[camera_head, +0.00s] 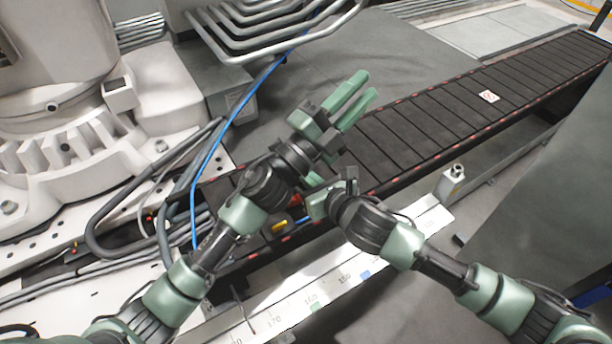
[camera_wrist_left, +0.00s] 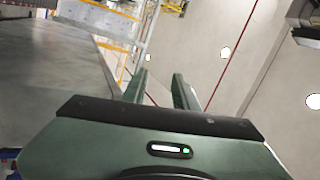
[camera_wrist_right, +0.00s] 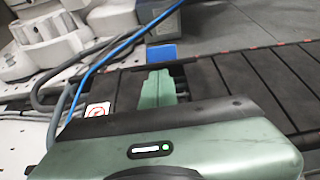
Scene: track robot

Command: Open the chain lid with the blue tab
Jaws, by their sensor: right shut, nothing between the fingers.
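The chain (camera_head: 450,115) is a long dark track of black lids with red marks along its edges. In the right wrist view, a blue tab (camera_wrist_right: 162,54) shows at the chain's far edge, just beyond my right fingertips. I cannot tell whether they touch it. My right gripper (camera_wrist_right: 157,88) is shut and empty, over a dark gap between lids. In the head view my right gripper (camera_head: 314,190) is partly hidden by my left arm. My left gripper (camera_head: 352,100) is open and empty, raised above the chain. Its fingers also show in the left wrist view (camera_wrist_left: 160,90).
A blue cable (camera_head: 208,155) and dark hoses run beside the white machine base (camera_head: 60,140). A bent metal tube rack (camera_head: 265,40) stands at the back. A yellow part (camera_head: 280,226) shows in the chain near my arms. A white numbered scale (camera_head: 285,300) runs along the near side.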

